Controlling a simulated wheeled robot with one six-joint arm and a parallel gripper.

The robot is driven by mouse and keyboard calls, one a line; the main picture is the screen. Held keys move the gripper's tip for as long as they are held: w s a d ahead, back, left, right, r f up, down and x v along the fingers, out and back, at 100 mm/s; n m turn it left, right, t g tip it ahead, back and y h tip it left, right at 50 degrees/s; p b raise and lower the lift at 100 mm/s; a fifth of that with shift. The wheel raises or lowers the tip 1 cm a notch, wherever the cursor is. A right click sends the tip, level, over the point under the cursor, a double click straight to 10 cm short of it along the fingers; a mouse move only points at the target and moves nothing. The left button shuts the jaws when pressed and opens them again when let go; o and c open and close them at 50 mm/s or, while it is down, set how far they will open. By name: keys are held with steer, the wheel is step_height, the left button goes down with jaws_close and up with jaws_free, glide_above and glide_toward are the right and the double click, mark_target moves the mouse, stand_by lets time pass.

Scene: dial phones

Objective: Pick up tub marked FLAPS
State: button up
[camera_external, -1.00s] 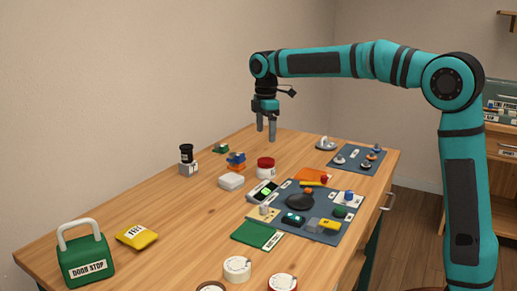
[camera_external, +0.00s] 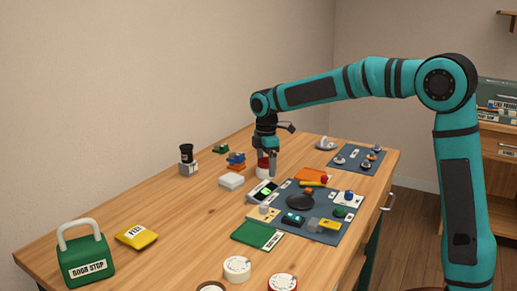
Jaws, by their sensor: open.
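A small white tub with a red lid (camera_external: 262,172) stands on the wooden table, left of the dark mat. Any lettering on it is too small to read, so I cannot tell whether it is the one marked FLAPS. My gripper (camera_external: 267,168) points straight down at this tub with its jaws open. One dark finger shows at the tub's right side and covers part of it; the other finger is hard to make out. I cannot tell whether the fingers touch the tub.
A white box (camera_external: 231,182) and a blue and orange item (camera_external: 236,160) stand left of the tub. A device with a green screen (camera_external: 263,191) lies just in front. The dark mat (camera_external: 340,236) holds several small parts.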

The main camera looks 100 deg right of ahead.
steer(key=shift+f, duration=0.9)
steer(key=c, duration=1.1)
steer(key=shift+c, duration=0.2)
steer(key=shift+r, duration=0.15)
